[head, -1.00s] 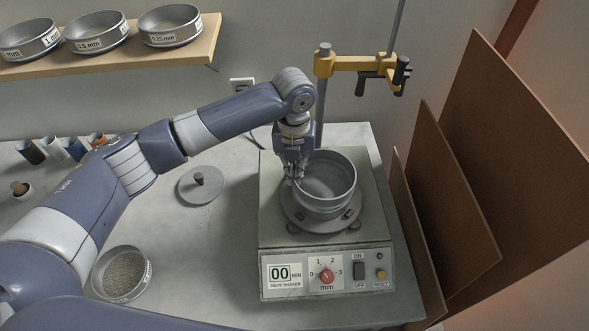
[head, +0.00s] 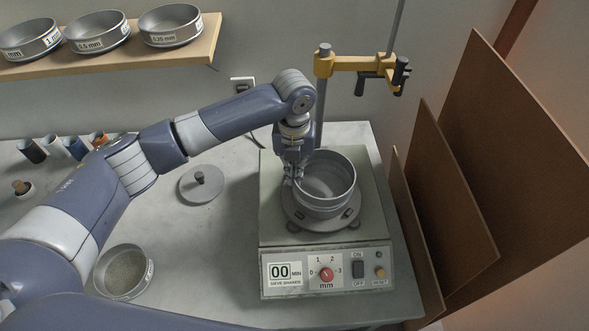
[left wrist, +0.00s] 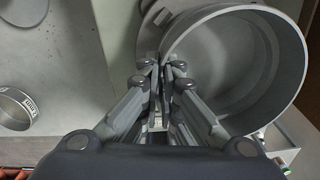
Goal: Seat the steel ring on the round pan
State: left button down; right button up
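The steel ring (head: 327,192) is a grey, open cylinder above the middle of the sieve shaker. The round pan (head: 322,208) shows only as a low grey band under it; the two overlap so closely that I cannot tell whether the ring is fully seated. My left gripper (head: 293,176) points down at the ring's left rim. In the left wrist view, the left gripper's fingers (left wrist: 162,64) are close together on either side of the ring's wall (left wrist: 285,55), pinching it. My right gripper is out of view.
The sieve shaker (head: 325,270) has a clamp stand (head: 350,63) behind it. Brown boards (head: 450,190) lean on the right. A round lid (head: 200,187) and a sieve of grains (head: 124,272) lie left on the bench. More sieves (head: 97,33) stand on the shelf (head: 120,55).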

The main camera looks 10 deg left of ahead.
pick_arm(q)
jog(key=shift+f, duration=0.5)
dwell(0.3)
jog(key=c, duration=1.7)
grip_release()
notch_tip(320, 180, up, 12)
jog(key=shift+s, duration=0.15)
